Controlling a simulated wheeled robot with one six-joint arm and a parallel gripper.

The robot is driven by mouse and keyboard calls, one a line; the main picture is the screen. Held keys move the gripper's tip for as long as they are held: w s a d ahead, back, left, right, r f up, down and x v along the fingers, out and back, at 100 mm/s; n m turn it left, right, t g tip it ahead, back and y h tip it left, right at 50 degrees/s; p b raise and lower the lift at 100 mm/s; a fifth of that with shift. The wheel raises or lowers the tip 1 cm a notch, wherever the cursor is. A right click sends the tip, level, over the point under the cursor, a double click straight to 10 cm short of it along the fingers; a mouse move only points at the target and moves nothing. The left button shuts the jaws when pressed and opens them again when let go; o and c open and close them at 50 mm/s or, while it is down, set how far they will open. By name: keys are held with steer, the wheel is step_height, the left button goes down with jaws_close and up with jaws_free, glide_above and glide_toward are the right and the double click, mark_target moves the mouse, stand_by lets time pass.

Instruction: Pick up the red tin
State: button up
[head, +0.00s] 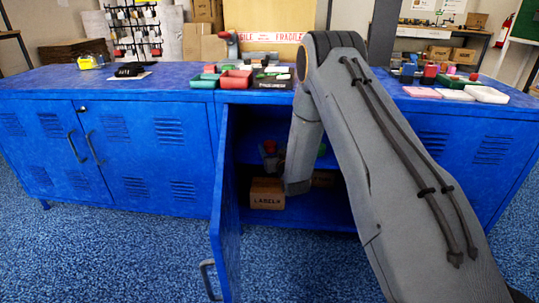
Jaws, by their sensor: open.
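A small red thing (270,146), which may be the red tin, shows inside the open middle bay of the blue cabinet (225,180). It is small and partly covered, so its shape is unclear. My gripper (273,162) appears as a dark shape just below and beside the red thing, left of my wrist. Its fingers are mostly hidden in shadow. I cannot tell whether it touches the red thing.
A carton marked LABELS (267,193) stands on the bay's lower shelf, with another carton (323,178) partly behind my arm. The open door (226,220) juts forward at the bay's left. The worktop above holds a red tray (235,80), a green tray (204,81) and several small items.

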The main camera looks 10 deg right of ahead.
mark_target(268, 141)
steer(key=shift+w+a+f+b, duration=0.2)
steer(key=shift+w+b, duration=0.7)
steer(key=shift+w, duration=1.1)
steer(key=shift+w+a+f+b, duration=0.15)
steer(key=shift+w+b, duration=0.75)
steer(key=shift+w, duration=1.05)
steer(key=shift+d, duration=0.1)
steer(key=c, duration=1.2)
steer(key=shift+r, duration=0.1)
step_height(268, 141, up, 9)
steer(key=p, duration=0.3)
steer(key=s+h+p, duration=0.1)
steer(key=s, duration=3.3)
steer(key=shift+m, duration=0.4)
steer(key=s+r+p, duration=0.2)
steer(key=r+p, duration=0.3)
steer(key=p, duration=0.5)
steer(key=s+r+p, duration=0.3)
steer(key=r+p, duration=0.3)
steer(key=p, duration=0.5)
steer(key=s+r+p, duration=0.2)
steer(key=r+p, duration=0.4)
steer(key=p, duration=0.5)
steer(key=shift+s+d+r, duration=0.1)
steer(key=shift+s+d, duration=0.1)
